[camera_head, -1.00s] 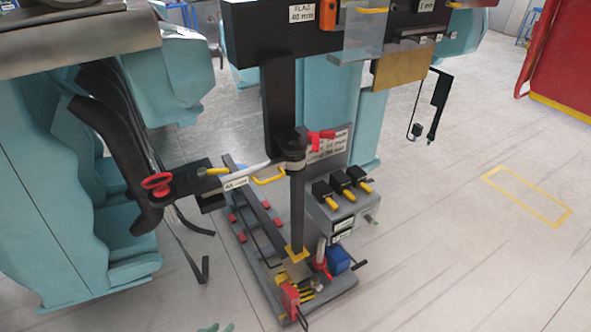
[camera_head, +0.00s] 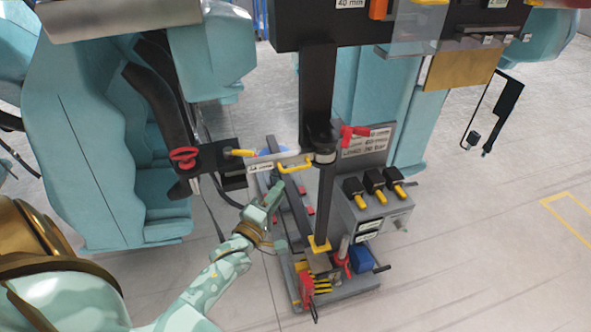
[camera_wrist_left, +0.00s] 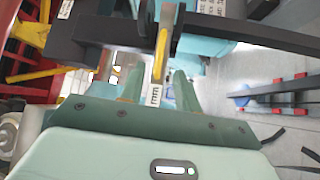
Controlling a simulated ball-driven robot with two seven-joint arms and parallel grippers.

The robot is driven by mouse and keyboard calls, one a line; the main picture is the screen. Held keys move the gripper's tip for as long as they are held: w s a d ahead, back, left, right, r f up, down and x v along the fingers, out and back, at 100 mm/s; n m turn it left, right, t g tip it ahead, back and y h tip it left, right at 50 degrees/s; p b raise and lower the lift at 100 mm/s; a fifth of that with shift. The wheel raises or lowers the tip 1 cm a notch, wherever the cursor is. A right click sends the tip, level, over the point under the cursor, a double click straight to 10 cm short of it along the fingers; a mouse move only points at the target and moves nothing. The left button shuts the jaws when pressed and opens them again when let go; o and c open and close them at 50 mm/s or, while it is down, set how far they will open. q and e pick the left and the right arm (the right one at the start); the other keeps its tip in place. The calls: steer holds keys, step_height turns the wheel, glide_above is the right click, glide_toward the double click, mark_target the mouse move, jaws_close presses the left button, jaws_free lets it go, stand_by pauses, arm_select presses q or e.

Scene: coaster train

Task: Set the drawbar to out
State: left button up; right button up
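The drawbar (camera_head: 261,167) is a pale bar with a small label, running left from the black upright post in the head view. It carries a yellow handle (camera_head: 295,166), which also shows in the left wrist view (camera_wrist_left: 160,58). My left gripper (camera_head: 277,186) is just below and in front of the bar. In the left wrist view, its two green fingers (camera_wrist_left: 159,88) are apart, with the yellow handle ahead of the gap between them. I cannot tell whether they touch it. My right gripper is not in view.
A black bracket with a red knob (camera_head: 184,157) stands left of the bar. A red lever (camera_head: 352,134) is on the post's right. Several black-and-yellow switches (camera_head: 374,183) sit on a grey box. Teal seats (camera_head: 100,130) are at left. Floor at right is clear.

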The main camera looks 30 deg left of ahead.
mark_target(294, 170)
arm_select(q)
steer(key=w, duration=0.6)
steer(key=w+r+b, duration=0.1)
steer(key=w, duration=0.2)
steer(key=shift+w+a, duration=0.15)
steer(key=shift+a, duration=0.2)
steer(key=shift+r, duration=0.1)
jaws_close()
